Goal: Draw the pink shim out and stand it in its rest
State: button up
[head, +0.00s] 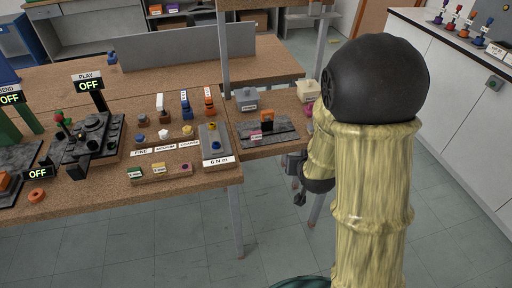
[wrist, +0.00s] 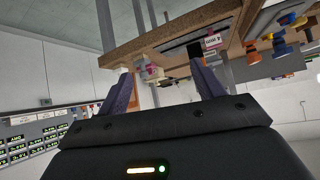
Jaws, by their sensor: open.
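On the dark plate (head: 285,131) on the right-hand bench, a small pink piece (head: 255,135) lies beside an orange-and-black block (head: 267,126). Another pink piece (head: 309,107) shows at the bench's right edge, partly behind my arm. I cannot tell for sure which is the shim, or which part is its rest. The wrist view is tilted; it shows a pink piece (wrist: 213,41) on the bench and a pink-and-white item (wrist: 152,72) at the bench edge. My gripper (head: 299,197) hangs beside the bench's right side, apart from everything. Its jaws are open and empty in the wrist view (wrist: 163,90).
A grey lidded box (head: 246,99) and a cream box (head: 307,89) stand at the back of that bench. A grey tray with yellow and blue knobs (head: 214,143) stands to the left. Metal posts rise at the bench edges. The floor in front is clear.

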jog(key=w+a+f+n+t+y+b, duration=0.3)
jog(key=w+a+f+t+y+b, duration=0.1)
jog(key=a+f+t+b, duration=0.3)
notch_tip(320, 180, down, 2)
jog(key=w+a+b, duration=0.1)
jog(key=a+b, duration=0.1)
jog(key=b, duration=0.1)
jog(key=shift+a+n+y, duration=0.3)
jog(key=shift+a+y, duration=0.1)
jog(key=shift+w, duration=0.1)
